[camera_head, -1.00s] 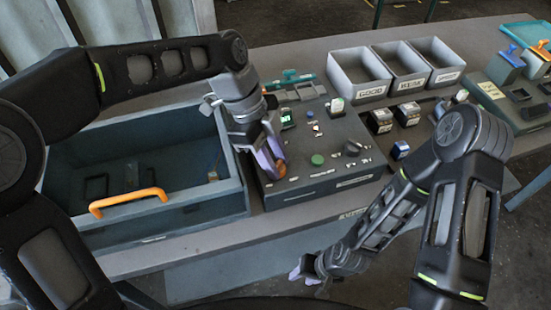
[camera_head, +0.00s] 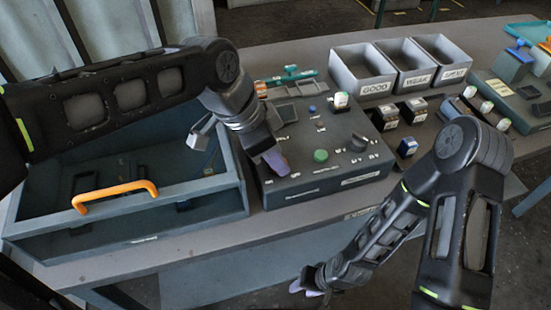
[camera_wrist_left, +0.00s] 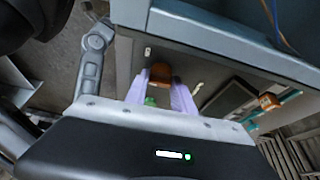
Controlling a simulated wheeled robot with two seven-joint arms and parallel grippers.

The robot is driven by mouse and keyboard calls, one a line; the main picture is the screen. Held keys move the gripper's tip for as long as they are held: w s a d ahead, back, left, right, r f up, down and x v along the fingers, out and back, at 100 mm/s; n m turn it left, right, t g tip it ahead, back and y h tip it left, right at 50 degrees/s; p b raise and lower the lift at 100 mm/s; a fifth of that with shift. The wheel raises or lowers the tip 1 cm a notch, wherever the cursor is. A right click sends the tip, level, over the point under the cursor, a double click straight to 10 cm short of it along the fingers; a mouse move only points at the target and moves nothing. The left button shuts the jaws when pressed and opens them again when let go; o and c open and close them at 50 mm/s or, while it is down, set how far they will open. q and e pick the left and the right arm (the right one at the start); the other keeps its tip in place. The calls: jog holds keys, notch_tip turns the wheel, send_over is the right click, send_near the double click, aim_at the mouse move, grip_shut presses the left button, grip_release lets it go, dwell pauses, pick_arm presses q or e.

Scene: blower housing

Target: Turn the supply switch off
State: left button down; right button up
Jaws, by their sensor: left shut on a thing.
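The dark grey control panel (camera_head: 335,178) stands on the table, with a green round button (camera_head: 320,156), a black knob (camera_head: 358,145) and small markings. My left gripper (camera_head: 277,164) is low at the panel's front left part. In the left wrist view its lilac fingers (camera_wrist_left: 160,92) are shut on an orange-brown knob (camera_wrist_left: 160,74), apparently the supply switch. The fingers hide this knob in the head view, and its angle cannot be read. My right gripper (camera_head: 307,286) hangs low in front of the table, away from the panel; its opening is unclear.
Grey bins (camera_head: 362,88) labelled GOOD and others stand behind. Small black blocks (camera_head: 414,109) lie right of the panel. A teal-handled fixture (camera_head: 290,78) sits behind it.

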pick_arm(q)
jog(key=n+b, duration=0.1)
jog(key=n, duration=0.1)
jog(key=n+t, duration=0.1)
jog(key=n, duration=0.1)
jog(key=shift+s+n+t+y+b, duration=0.1)
jog(key=shift+n+t+y+b, duration=0.2)
jog(key=shift+y+b, duration=0.1)
jog(key=shift+d+n+t+y+b, duration=0.15)
jog(key=shift+n+y+b, duration=0.25)
jog(key=shift+n, duration=0.6)
jog(key=shift+n+t+y+b, duration=0.25)
jog(key=shift+n+y+b, duration=0.1)
jog(key=shift+n, duration=0.65)
jog(key=c, duration=1.1)
grip_release()
jog(key=shift+s, duration=0.1)
jog(key=shift+v, duration=3.9)
